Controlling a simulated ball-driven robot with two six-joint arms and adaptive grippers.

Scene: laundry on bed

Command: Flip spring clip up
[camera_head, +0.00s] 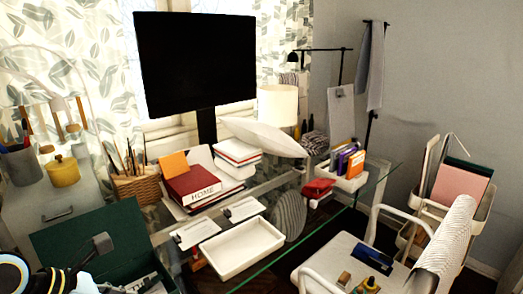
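No part is clearly a spring clip. Two small white boards lie on the glass desk in the head view, the nearer-left board (197,233) and the board behind it to the right (241,209). Each has a small dark piece at its left end that could be a clip; it is too small to tell whether it is up or down. A pale clipboard (341,122) hangs at the back. At the lower left edge is a dark and white part, probably of my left arm, with a possible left gripper (55,281); its fingers are unclear. My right gripper is not in view.
A white tray (243,248) sits at the desk's front. A dark green open box (85,232) is at the lower left. Books (200,189), a pencil basket (136,186) and a monitor (196,62) stand behind. A white chair (325,262) holding small items is at the right.

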